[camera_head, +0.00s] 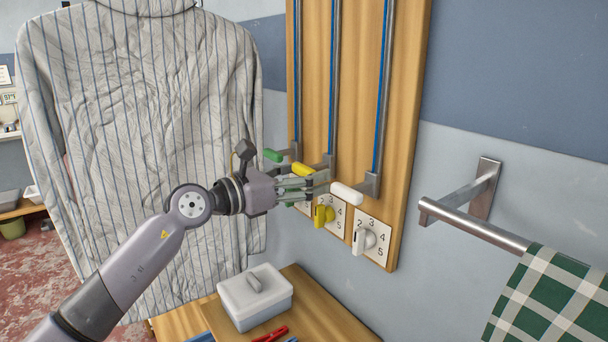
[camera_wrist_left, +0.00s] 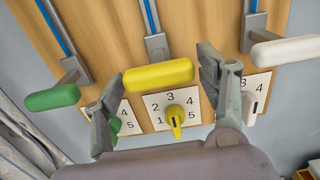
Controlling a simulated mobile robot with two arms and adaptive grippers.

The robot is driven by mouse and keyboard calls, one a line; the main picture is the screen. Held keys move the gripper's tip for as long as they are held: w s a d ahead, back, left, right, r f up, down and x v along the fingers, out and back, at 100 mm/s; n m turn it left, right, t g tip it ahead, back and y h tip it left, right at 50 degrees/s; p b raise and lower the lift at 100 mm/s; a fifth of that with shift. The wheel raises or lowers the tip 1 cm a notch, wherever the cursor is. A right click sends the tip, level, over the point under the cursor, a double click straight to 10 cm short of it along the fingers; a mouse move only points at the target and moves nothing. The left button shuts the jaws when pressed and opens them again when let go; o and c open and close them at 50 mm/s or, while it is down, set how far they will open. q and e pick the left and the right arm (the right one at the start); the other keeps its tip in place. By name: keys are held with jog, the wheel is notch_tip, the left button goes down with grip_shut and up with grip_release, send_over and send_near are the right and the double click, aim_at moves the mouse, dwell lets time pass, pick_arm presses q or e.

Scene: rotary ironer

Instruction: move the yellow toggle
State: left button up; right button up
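A yellow bar-shaped handle (camera_head: 303,170) sits on the middle metal slide of a wooden board. It also shows in the left wrist view (camera_wrist_left: 158,75). Below it is a yellow rotary knob (camera_head: 323,214) on a white plate numbered 1 to 5, also in the left wrist view (camera_wrist_left: 175,118). My left gripper (camera_head: 318,182) is open in front of the board. In the left wrist view its fingers (camera_wrist_left: 160,72) are spread on either side of the yellow handle, with nothing gripped. Whether they touch it I cannot tell. My right gripper is not in view.
A green handle (camera_wrist_left: 52,97) is left of the yellow one, a white handle (camera_head: 346,193) right of it. A white knob (camera_head: 364,241) is at lower right. A striped shirt (camera_head: 130,130) hangs left, a metal rail (camera_head: 470,225) right. A lidded box (camera_head: 254,300) stands below.

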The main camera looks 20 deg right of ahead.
pick_arm(q)
jog(key=shift+o, duration=0.4)
jog(key=shift+r, duration=0.15)
jog(key=shift+a, duration=0.15)
jog(key=v, duration=1.1)
jog(key=shift+s+a, duration=0.15)
jog(key=shift+a, duration=0.2)
